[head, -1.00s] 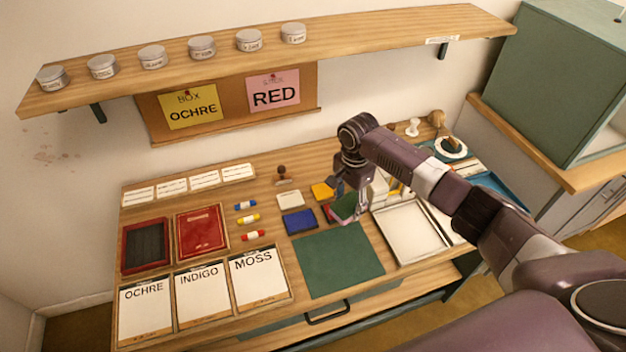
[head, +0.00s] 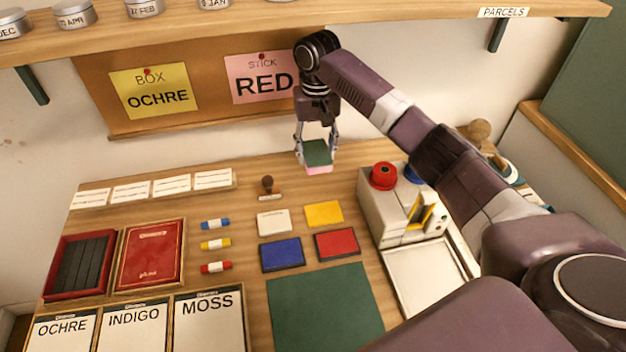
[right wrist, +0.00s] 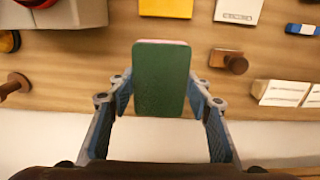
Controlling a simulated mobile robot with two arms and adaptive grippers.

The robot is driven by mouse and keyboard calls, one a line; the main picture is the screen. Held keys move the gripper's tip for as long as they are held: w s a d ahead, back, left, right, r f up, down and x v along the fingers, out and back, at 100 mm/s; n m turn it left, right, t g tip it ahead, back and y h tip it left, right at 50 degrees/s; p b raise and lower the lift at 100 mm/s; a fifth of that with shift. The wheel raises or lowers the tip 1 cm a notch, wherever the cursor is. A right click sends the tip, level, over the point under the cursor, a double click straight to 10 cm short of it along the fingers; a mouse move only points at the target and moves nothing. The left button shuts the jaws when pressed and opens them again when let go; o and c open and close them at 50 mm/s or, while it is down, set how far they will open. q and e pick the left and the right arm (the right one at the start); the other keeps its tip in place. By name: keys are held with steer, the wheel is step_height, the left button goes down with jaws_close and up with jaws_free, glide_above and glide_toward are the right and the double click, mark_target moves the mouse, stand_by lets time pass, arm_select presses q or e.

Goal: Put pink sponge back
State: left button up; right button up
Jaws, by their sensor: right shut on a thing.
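The pink sponge (head: 319,170) shows a green top face and a pink lower layer. My right gripper (head: 317,150) is shut on it, with a finger on either side, and holds it level above the back of the table, below the red card. In the right wrist view the sponge's green face (right wrist: 160,80) sits between the two fingers, with a thin pink edge at its far end. My left gripper is not in view.
A wooden stamp (head: 268,186) stands left of the sponge. Yellow (head: 324,213), white (head: 274,222), blue (head: 282,254) and red (head: 337,244) pads lie in front. A pale box (head: 385,215) stands to the right. The shelf (head: 400,14) overhangs behind.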

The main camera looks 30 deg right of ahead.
mark_target(317, 152)
step_height(317, 152, down, 9)
steer(key=shift+r+p, duration=0.1)
steer(key=shift+p, duration=0.35)
steer(key=shift+s, duration=0.1)
steer(key=o, duration=1.2)
step_height(317, 152, up, 12)
steer(key=shift+r+b, duration=0.1)
steer(key=shift+b, duration=0.35)
